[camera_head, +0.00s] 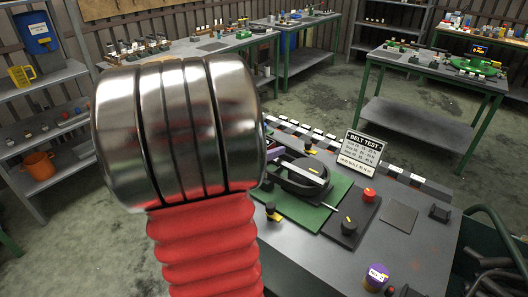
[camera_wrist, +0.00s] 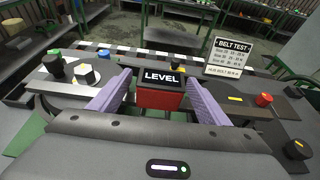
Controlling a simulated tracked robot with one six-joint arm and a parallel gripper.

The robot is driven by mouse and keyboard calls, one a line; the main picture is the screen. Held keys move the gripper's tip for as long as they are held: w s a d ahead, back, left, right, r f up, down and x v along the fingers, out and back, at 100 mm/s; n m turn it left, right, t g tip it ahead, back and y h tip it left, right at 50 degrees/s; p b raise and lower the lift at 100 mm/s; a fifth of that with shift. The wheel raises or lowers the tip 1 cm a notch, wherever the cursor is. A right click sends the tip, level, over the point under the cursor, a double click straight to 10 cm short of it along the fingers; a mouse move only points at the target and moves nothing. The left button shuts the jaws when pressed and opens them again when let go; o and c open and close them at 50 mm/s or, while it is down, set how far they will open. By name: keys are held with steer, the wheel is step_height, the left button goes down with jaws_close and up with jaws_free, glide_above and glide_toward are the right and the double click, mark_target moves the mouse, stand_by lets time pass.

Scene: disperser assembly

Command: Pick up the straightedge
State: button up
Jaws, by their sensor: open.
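In the wrist view, a red block (camera_wrist: 160,98) with a black "LEVEL" label stands between the two purple fingers of my gripper (camera_wrist: 158,80). The fingers are spread, one on each side of it. I cannot tell whether either touches it. I cannot see for certain which thing is the straightedge; the block may be part of it. In the head view, my red ribbed arm and shiny metal joint cover the left of the near bench, and the block cannot be made out there. My gripper is mostly hidden in that view.
The near bench (camera_head: 330,262) holds a green plate (camera_head: 337,205), a red knob (camera_head: 369,194), a "BELT TEST" sign (camera_head: 362,147) and a purple-and-yellow cup (camera_head: 376,277). The sign (camera_wrist: 228,57) stands beyond the right finger in the wrist view. Other benches stand farther back.

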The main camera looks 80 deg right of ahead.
mark_target(271, 142)
steer(key=shift+x, duration=1.9)
steer(key=shift+c, duration=0.3)
steer(key=c, duration=1.7)
steer(key=shift+r, duration=0.2)
step_height(271, 142, up, 10)
steer(key=shift+f, duration=0.15)
